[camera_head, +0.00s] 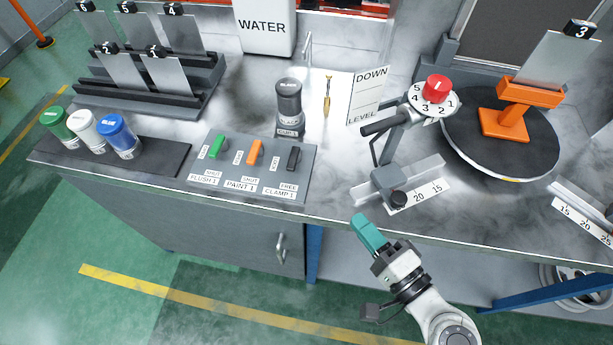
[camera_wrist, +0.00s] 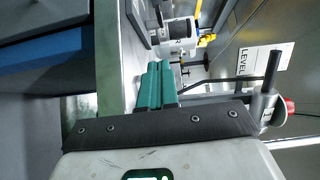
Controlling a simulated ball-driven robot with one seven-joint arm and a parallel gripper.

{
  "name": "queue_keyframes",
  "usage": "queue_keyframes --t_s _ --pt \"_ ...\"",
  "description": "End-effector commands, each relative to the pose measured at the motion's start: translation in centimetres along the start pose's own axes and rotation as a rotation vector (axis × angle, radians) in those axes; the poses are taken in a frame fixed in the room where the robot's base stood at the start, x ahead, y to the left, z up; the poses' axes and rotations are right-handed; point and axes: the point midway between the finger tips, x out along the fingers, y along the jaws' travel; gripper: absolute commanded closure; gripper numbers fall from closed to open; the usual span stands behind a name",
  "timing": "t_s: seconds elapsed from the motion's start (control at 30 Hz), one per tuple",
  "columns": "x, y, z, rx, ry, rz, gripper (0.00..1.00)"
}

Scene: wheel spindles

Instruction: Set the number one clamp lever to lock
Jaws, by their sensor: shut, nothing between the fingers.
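The number one clamp lever (camera_head: 293,158) is the black lever at the right end of the grey lever panel (camera_head: 225,178) in the head view. It stands tilted up, and its label plate below reads FREE and CLAMP 1. A small label lies to its left, too small to read surely. My gripper (camera_head: 362,226), with teal fingers, is in front of the bench edge, right of and nearer than the panel, apart from the lever. The fingers are shut together and empty; they also show in the wrist view (camera_wrist: 157,86). I cannot pick out the clamp lever in the wrist view.
Green FLUSH 1 (camera_head: 218,147) and orange PAINT 1 (camera_head: 255,152) levers sit beside it. A dark grey-capped cylinder (camera_head: 289,103) stands behind. A sliding block (camera_head: 389,183) with a scale and a red-knobbed dial (camera_head: 436,88) are to the right. The bench's front edge lies between gripper and panel.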

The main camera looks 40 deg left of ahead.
Motion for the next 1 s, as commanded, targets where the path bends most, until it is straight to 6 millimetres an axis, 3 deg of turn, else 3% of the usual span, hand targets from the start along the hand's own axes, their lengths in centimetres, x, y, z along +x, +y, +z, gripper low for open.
queue_keyframes --t_s 0.67,0.87,1.0 --pt "0.9 -0.4 0.1 0.018 -0.004 -0.025 1.00" --pt "3.6 -0.7 0.1 0.017 -0.006 -0.026 1.00" --pt "6.4 -0.7 0.1 0.017 -0.007 -0.025 1.00"
